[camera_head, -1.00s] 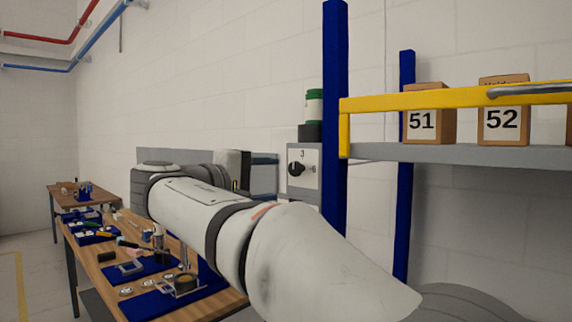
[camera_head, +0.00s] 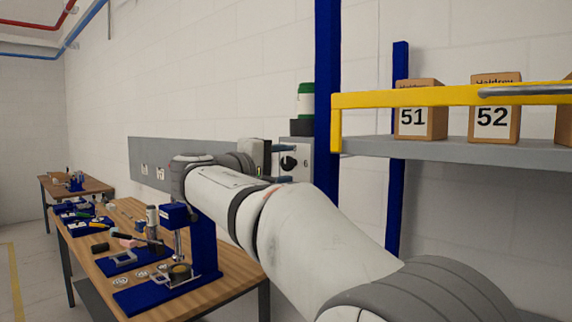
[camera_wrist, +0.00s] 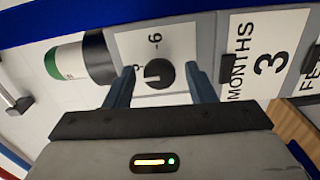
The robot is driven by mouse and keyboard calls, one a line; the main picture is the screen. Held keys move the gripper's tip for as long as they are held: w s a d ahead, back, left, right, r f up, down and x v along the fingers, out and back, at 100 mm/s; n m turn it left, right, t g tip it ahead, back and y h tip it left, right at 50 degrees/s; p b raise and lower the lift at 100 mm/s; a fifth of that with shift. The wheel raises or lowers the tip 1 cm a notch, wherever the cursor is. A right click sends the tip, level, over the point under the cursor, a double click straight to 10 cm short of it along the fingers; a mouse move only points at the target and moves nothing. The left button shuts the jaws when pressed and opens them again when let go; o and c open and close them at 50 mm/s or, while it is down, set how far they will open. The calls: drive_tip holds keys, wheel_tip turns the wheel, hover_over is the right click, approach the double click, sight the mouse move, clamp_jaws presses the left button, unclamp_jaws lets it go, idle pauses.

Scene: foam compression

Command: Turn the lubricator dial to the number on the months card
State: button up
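The lubricator dial (camera_wrist: 159,75) is a round black knob on a pale plate in the wrist view. A 6 is printed beside it; another mark, partly covered, is hard to read. In the head view the dial (camera_head: 289,163) sits on a grey box by the blue post. The lubricator (camera_wrist: 80,60) has a green, white and black body. The months card (camera_wrist: 265,55) is white and reads MONTHS 3, turned sideways. My gripper (camera_wrist: 162,78) is open, one finger on each side of the dial, with gaps showing; depth to the knob is unclear.
A blue post (camera_head: 327,100) and a yellow-edged shelf (camera_head: 450,97) with boxes 51 and 52 stand to the right. A wooden bench (camera_head: 235,280) with blue fixtures lies below left. Another card (camera_wrist: 312,70) is partly seen beside the months card.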

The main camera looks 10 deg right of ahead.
drive_tip(key=c, duration=0.9)
drive_tip(key=shift+n, duration=0.3)
drive_tip(key=o, duration=1)
drive_tip(key=shift+a, duration=0.1)
drive_tip(key=b+v, duration=0.2)
drive_tip(key=v, duration=0.5)
drive_tip(key=shift+s+a, duration=0.2)
drive_tip(key=shift+s, duration=0.05)
